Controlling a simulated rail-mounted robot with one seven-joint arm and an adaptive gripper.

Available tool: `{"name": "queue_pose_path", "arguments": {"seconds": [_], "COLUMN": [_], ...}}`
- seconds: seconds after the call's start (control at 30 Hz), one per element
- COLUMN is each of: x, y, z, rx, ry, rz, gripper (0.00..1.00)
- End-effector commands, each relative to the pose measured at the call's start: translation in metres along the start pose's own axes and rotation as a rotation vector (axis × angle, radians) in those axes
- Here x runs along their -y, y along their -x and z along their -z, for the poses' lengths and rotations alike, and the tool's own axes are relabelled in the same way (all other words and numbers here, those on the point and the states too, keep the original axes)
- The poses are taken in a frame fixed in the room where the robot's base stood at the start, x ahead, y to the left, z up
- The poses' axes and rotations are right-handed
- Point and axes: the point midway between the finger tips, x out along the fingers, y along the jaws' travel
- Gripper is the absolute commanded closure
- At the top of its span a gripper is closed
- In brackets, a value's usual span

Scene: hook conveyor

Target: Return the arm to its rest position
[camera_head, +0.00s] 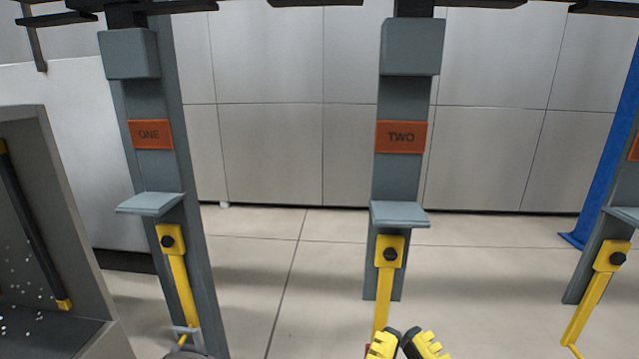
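My gripper (403,343) shows only at the bottom edge, right of the middle. Its two yellow and black fingertips are close together, and the lower part of the gripper is cut off by the frame. How far apart the fingers stand is not clear, and nothing is visible held in them. The rest of my arm is out of view. The fingertips overlap the lower end of the yellow hook arm (384,290) on post TWO (398,185) in the picture. Whether they touch it cannot be told.
Post ONE (152,170) stands at left, with a grey shelf (150,204) and a yellow hook arm (178,285). Another yellow hook arm (594,300) hangs at far right. A grey bin (45,160) stands at left, a blue post (608,150) at right. Open floor (300,290) lies between posts.

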Motion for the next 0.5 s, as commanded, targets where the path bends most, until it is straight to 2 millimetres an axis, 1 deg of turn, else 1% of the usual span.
{"name": "queue_pose_path", "arguments": {"seconds": [0.03, 0.17, 0.2, 0.27, 0.3, 0.47, 0.5], "x": [0.0, 0.0, 0.0, -0.001, -0.001, -0.001, -0.001], "y": [-0.014, -0.032, -0.038, -0.048, -0.054, -0.079, -0.085], "z": [0.034, 0.08, 0.096, 0.121, 0.138, 0.202, 0.218], "rx": [0.002, 0.004, 0.004, 0.004, 0.005, 0.005, 0.006], "ry": [-0.001, -0.003, -0.004, -0.005, -0.006, -0.008, -0.009], "rz": [0.0, -0.001, -0.001, -0.001, -0.001, -0.002, -0.002], "gripper": [1.0, 1.0, 1.0, 1.0, 1.0, 1.0, 1.0]}}
